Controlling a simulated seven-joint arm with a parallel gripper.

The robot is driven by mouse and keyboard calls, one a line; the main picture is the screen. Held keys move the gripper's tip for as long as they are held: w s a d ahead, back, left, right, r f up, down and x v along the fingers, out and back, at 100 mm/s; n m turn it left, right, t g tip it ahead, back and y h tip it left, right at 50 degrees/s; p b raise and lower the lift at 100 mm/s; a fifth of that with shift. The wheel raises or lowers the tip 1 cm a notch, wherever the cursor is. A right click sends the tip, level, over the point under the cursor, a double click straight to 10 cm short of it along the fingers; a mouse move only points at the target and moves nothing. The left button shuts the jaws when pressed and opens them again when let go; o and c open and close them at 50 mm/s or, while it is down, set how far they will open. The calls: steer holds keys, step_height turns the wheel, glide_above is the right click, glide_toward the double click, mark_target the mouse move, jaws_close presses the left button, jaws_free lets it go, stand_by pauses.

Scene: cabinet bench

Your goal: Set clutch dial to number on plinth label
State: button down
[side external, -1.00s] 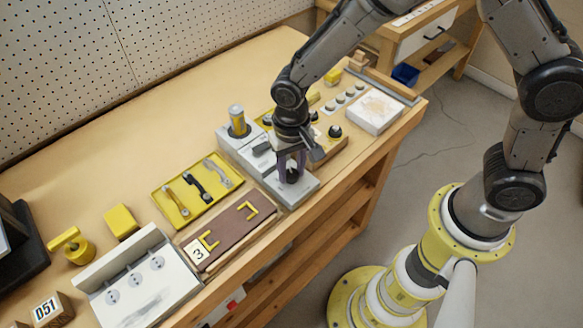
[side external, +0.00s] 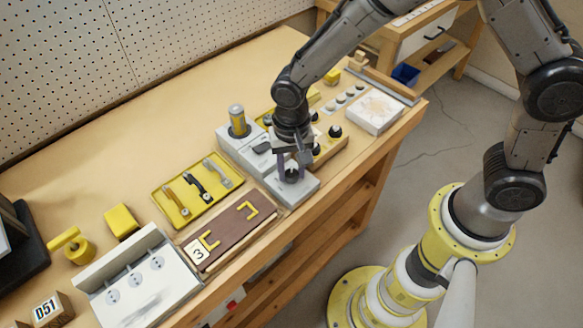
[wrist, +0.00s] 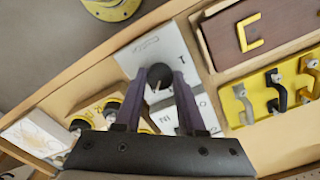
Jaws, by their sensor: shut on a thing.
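The clutch dial (wrist: 159,75) is a round dark knob with a pale pointer line, on a light grey plate (wrist: 151,43) bearing small marks too blurred to read. My gripper (wrist: 160,80) points down, with its purple fingers shut on either side of the dial. In the side external view my gripper (side external: 291,174) covers much of the dial, and the grey plate (side external: 306,191) shows around it. A white label reading 3 (side external: 199,253) lies at the left end of a brown board. A wooden block (side external: 52,309) at the lower left carries a label reading 051.
A yellow tray (side external: 170,212) with several handles lies left of the plate. Black knobs (side external: 335,131) and a white box (side external: 375,112) are to the right.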

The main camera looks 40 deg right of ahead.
mark_target(292, 172)
steer(key=c, duration=0.5)
jaws_free()
step_height(292, 172, up, 14)
steer(key=s+d+r+m+t, duration=0.1)
steer(key=s+d+r+t, duration=0.35)
steer(key=d+r, duration=0.65)
steer(key=s+d+f+n, duration=0.1)
steer(key=s+d+n, duration=0.2)
steer(key=s, duration=0.3)
steer(key=s+d+f+n+t, duration=0.1)
steer(key=s+d+n, duration=0.1)
steer(key=s+n, duration=0.2)
steer(key=s, duration=0.3)
steer(key=shift+s+d+f+n, duration=0.15)
steer(key=shift+d+f+n, duration=0.25)
